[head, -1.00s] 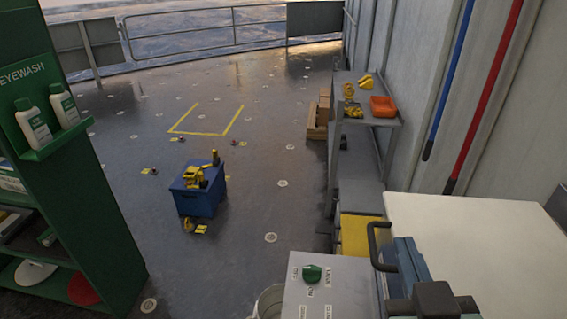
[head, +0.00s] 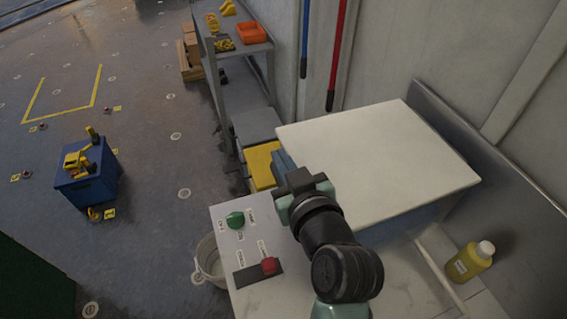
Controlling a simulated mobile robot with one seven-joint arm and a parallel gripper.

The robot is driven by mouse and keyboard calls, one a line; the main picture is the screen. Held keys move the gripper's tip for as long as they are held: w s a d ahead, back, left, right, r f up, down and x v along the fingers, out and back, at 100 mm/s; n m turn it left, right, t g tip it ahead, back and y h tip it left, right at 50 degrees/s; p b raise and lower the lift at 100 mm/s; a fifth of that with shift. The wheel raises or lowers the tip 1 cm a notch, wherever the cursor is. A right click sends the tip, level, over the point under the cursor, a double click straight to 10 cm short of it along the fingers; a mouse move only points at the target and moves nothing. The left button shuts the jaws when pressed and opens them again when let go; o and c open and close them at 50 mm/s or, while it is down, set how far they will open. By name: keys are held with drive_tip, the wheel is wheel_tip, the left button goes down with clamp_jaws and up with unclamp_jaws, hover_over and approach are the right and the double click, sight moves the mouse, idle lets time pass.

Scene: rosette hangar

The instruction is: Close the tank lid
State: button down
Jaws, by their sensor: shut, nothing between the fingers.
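The large cream panel that looks like the tank lid (head: 375,150) is at centre right, over a blue-grey body (head: 405,218) that shows under its near edge. I cannot tell whether it lies flush. My gripper (head: 301,181) is shut and empty at the panel's left edge, in front of it in the picture. I cannot tell whether it touches the panel. The dark handle at that edge is not visible now; my gripper covers that area.
A control box with a green knob (head: 235,219) and a red button (head: 270,265) stands left of my arm. A bucket (head: 209,262) is beside it. A yellow bottle (head: 469,262) stands on the pale worktop at right. A grey bench (head: 240,48) is behind.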

sight(275, 176)
drive_tip(key=shift+d+f, duration=0.15)
drive_tip(key=shift+f, duration=1.3)
drive_tip(key=shift+n, duration=0.5)
drive_tip(key=f+b, duration=0.4)
drive_tip(key=b, duration=0.1)
drive_tip(key=shift+s+a+f, duration=0.15)
drive_tip(key=shift+a+f, duration=0.15)
drive_tip(key=shift+f, duration=0.1)
